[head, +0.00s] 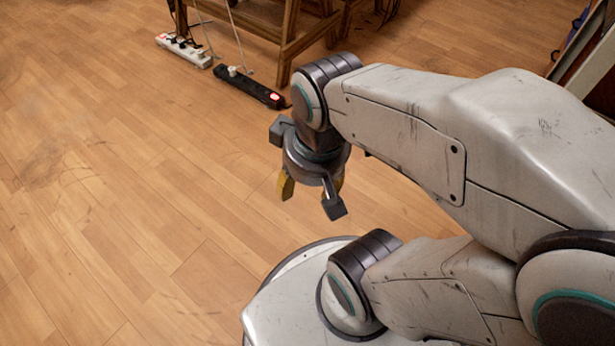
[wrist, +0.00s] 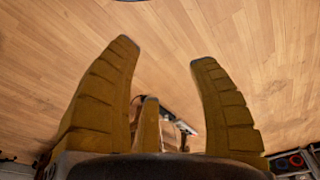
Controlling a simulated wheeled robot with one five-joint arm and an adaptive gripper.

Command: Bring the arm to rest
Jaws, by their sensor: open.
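My gripper (head: 312,187) hangs from the bent arm in the head view, above the wooden floor and beside my own base. It points downward. The fingertips are partly hidden in the head view by the gripper's own body.
A black power strip (head: 248,87) with a red light and a white power strip (head: 184,49) lie on the floor by a wooden table frame (head: 288,42) at the top. The wooden floor (head: 110,190) on the left is clear.

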